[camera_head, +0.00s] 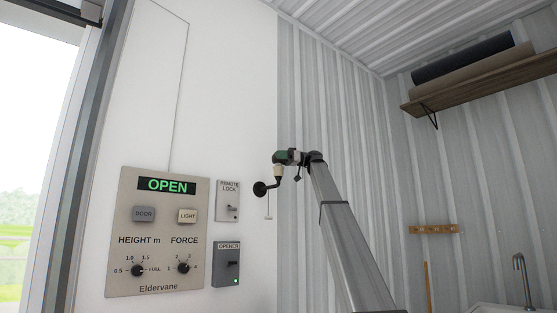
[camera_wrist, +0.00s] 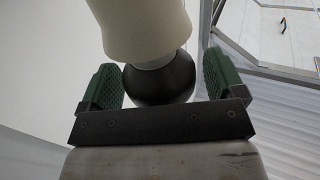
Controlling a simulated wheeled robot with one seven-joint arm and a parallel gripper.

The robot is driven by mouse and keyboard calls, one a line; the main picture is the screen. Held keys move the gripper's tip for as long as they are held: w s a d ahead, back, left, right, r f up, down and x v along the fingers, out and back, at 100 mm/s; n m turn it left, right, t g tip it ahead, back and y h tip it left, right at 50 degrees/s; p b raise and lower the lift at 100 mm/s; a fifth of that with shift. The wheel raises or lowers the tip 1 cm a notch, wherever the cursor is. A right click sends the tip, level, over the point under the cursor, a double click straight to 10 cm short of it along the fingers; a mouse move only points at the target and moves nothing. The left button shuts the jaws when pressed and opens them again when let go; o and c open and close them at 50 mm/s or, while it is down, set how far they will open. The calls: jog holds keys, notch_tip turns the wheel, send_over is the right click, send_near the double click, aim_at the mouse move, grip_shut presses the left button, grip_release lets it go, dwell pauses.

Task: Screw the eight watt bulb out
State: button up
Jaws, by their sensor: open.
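A wall lamp (camera_head: 260,188) has a black round mount, a short arm and a cream holder (camera_head: 278,171). In the wrist view the cream holder (camera_wrist: 140,30) fills the upper middle. A dark, glossy round bulb (camera_wrist: 160,82) sits at its end; I cannot read any wattage on it. My gripper (camera_head: 282,157) is at the top of the holder. In the wrist view its green ribbed fingers (camera_wrist: 162,80) stand open on either side of the bulb, with visible gaps. The bulb's far side is hidden, and in the head view the gripper covers it.
A control panel (camera_head: 157,230) reading OPEN is on the white wall at left. A remote lock switch (camera_head: 228,201) and an opener switch (camera_head: 226,264) are beside it. A shelf (camera_head: 480,84) and a sink (camera_head: 505,308) are at right.

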jog(key=m+t, duration=0.2)
jog(key=t, duration=0.1)
jog(key=m+t, duration=0.2)
jog(key=t, duration=0.1)
jog(key=m+t+h, duration=0.1)
jog(key=m+t, duration=0.1)
jog(key=t, duration=0.1)
jog(key=shift+s+a+f+t, duration=0.1)
jog(key=shift+s+f+t, duration=0.05)
jog(key=shift+s+t, duration=0.15)
jog(key=m+t+h, duration=0.2)
jog(key=m+t, duration=0.1)
jog(key=t, duration=0.1)
jog(key=shift+w+h, duration=0.1)
jog(key=shift+h, duration=0.2)
jog(key=shift+w+m+t+h, duration=0.15)
jog(key=shift+m+t+h, duration=0.35)
jog(key=shift+m+t, duration=0.2)
jog(key=c, duration=0.7)
jog(key=shift+c, duration=0.2)
